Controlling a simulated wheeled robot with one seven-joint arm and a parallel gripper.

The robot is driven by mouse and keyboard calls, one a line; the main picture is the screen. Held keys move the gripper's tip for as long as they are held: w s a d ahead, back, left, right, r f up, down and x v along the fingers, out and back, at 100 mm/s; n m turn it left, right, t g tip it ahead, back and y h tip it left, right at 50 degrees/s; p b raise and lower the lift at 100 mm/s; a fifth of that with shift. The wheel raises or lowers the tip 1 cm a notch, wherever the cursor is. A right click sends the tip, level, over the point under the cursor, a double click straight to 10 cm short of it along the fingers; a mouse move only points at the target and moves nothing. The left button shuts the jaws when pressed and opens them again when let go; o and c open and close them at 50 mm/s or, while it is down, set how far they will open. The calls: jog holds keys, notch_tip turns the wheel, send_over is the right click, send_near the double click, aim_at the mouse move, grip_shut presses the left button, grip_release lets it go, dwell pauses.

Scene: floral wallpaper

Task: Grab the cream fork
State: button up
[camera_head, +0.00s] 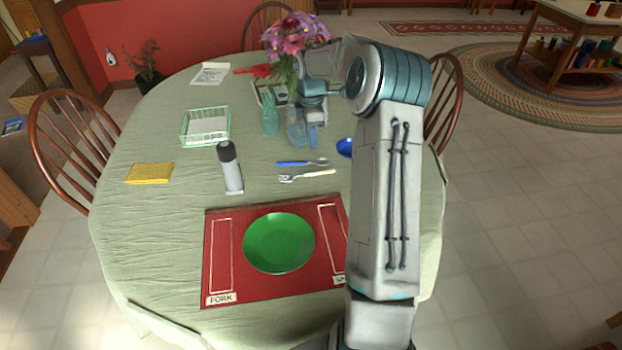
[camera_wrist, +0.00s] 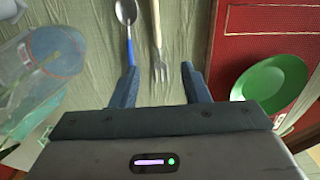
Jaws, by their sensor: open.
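The cream fork (camera_head: 308,175) lies flat on the table, just beyond the red placemat, with its metal tines pointing left. In the wrist view the fork (camera_wrist: 157,42) runs down between my fingers, its tines near the fingertip area. A blue-handled spoon (camera_head: 301,162) lies beside it, roughly parallel; it also shows in the wrist view (camera_wrist: 129,30), close to the left finger. My gripper (camera_wrist: 162,85) is open and empty above the table, over the tine end. In the head view my gripper (camera_head: 314,138) hangs near the glasses, beyond the spoon. I cannot tell its exact height.
The red placemat (camera_head: 215,250) holds a green plate (camera_head: 279,243). A grey bottle (camera_head: 230,168) stands left of the fork. Clear glasses (camera_head: 270,116) and a flower vase (camera_head: 287,75) stand close to my arm. A wire basket (camera_head: 185,140) and yellow cloth (camera_head: 150,173) lie left.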

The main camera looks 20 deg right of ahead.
send_over(312, 172)
notch_tip(312, 172, down, 8)
jog(key=shift+s+a+f, duration=0.1)
jog(key=shift+f, duration=0.05)
jog(key=shift+w+f+p, duration=0.2)
jog(key=shift+f+p, duration=0.35)
jog(key=shift+f, duration=2.3)
grip_shut()
